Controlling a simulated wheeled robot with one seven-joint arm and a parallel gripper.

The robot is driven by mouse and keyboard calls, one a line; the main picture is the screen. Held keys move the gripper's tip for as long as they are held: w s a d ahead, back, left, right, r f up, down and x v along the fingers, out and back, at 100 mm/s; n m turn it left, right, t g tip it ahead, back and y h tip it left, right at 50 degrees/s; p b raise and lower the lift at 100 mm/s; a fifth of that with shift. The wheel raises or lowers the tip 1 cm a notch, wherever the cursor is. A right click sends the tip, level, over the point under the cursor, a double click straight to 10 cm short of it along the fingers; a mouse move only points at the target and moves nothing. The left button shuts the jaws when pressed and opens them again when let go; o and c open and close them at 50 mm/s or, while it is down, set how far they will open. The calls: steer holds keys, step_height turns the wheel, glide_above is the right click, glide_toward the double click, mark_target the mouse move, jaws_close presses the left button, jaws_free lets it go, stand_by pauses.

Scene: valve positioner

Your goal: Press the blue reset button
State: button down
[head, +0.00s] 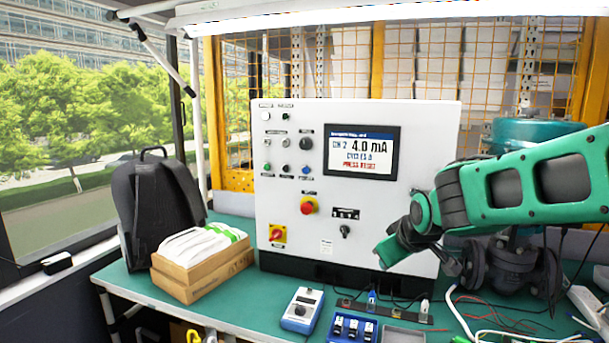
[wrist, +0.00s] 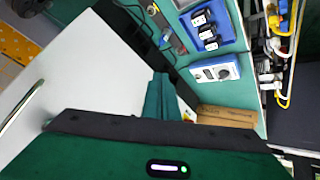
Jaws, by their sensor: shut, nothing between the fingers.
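The blue reset button (head: 306,169) is on the white control panel, at the right end of a row of small round buttons, left of and below the display (head: 362,153). The display reads "CH 2 4.0 mA" with red text below that seems to say press reset. My gripper (head: 385,254) is shut and empty, in front of the panel's lower right part. It is below and right of the blue button and apart from it. The wrist view shows the green fingers (wrist: 161,97) closed together, with the panel's white face (wrist: 80,75) beside them. The blue button is not seen there.
A cardboard box (head: 205,275) and black backpack (head: 150,205) stand left. A blue-white meter (head: 301,309) lies in front. Space before the panel's left half is clear.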

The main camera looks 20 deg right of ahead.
mark_target(306, 173)
steer(key=w+a+r+n+t+y, duration=0.4)
steer(key=w+a+r+n+t, duration=0.5)
steer(key=w+a+r, duration=0.6)
steer(key=w+a, duration=0.3)
steer(key=shift+r+y, duration=0.35)
steer(key=shift+y, duration=0.05)
steer(key=w+d, duration=0.1)
steer(key=w, duration=0.1)
steer(key=w+d, duration=0.4)
steer(key=w, duration=0.1)
steer(key=shift+w+d, duration=0.1)
steer(key=shift+d, duration=0.1)
stand_by(1.1)
steer(key=shift+w+d, duration=0.2)
steer(key=shift+w, duration=0.05)
